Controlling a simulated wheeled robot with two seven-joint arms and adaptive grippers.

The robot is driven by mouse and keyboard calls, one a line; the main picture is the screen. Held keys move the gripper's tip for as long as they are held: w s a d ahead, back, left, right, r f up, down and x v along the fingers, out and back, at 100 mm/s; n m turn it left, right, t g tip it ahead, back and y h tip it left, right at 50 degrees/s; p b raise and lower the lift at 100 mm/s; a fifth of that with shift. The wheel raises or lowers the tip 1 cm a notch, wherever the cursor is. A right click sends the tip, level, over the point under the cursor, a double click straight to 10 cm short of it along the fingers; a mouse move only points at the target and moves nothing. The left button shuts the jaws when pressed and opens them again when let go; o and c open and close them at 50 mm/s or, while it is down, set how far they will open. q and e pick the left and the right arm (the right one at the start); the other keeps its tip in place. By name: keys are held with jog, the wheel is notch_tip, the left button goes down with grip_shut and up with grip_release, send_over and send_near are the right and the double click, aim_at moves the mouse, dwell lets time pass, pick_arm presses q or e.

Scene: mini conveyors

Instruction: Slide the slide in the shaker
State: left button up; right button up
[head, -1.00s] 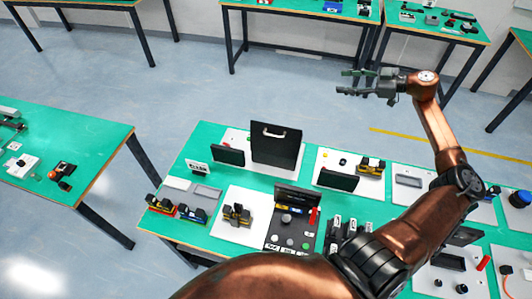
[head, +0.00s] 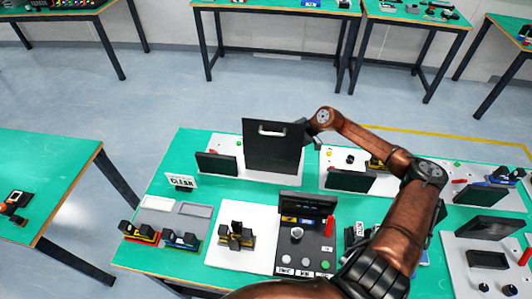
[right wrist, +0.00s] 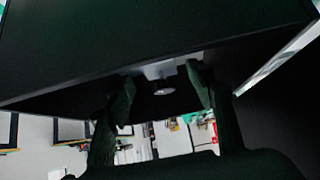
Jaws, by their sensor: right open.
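I cannot tell for sure which thing is the shaker or its slide. A large black upright panel or box (head: 272,150) with a pale handle (head: 271,129) stands at the back of the green table. My right arm reaches round its right edge, and the gripper is hidden behind it in the head view. In the right wrist view my right gripper (right wrist: 162,88) is open, its dark fingers either side of a small pale bracket (right wrist: 158,69) with a round metallic knob (right wrist: 163,89) beneath a dark surface (right wrist: 150,35). Contact cannot be told. My left gripper is not in view.
The green table (head: 150,271) is crowded. A CLEAR card (head: 181,181), a small black screen (head: 216,163), a black control panel with buttons (head: 303,250) and a dark clamp-like device (head: 236,236) stand near the box. Open floor lies behind the table.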

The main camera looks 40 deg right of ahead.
jog(key=b+x, duration=0.1)
jog(key=x, duration=0.3)
jog(key=shift+f, duration=0.1)
jog(key=shift+c, duration=0.3)
grip_shut()
dwell(0.4)
